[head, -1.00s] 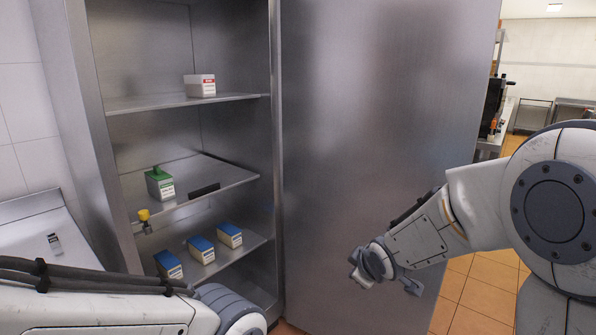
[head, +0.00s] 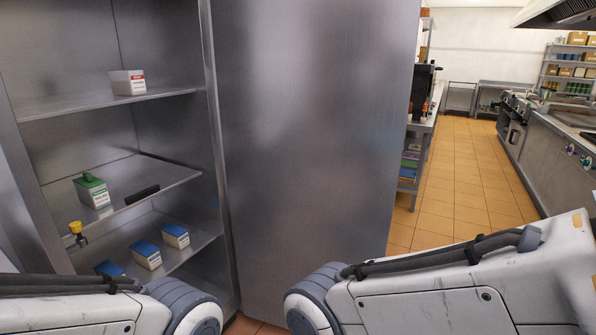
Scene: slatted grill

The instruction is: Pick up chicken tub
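A white tub with red label print (head: 128,83) stands on the upper shelf of the open steel cabinet. A green-lidded tub (head: 92,190) stands on the middle shelf. Blue-lidded tubs stand on the lower shelf, one at the right (head: 176,236) and one in the middle (head: 147,255). A third blue-lidded tub (head: 110,269) is partly hidden by my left arm. The labels are too small to read, so I cannot tell which tub is chicken. Neither gripper is in view; only arm links show along the bottom.
The open steel door (head: 310,130) fills the middle. A small yellow-topped item (head: 76,231) is at the front edge of the middle shelf, near a dark strip (head: 142,194). Tiled floor (head: 450,190) is free at the right, with a counter (head: 560,135) beyond.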

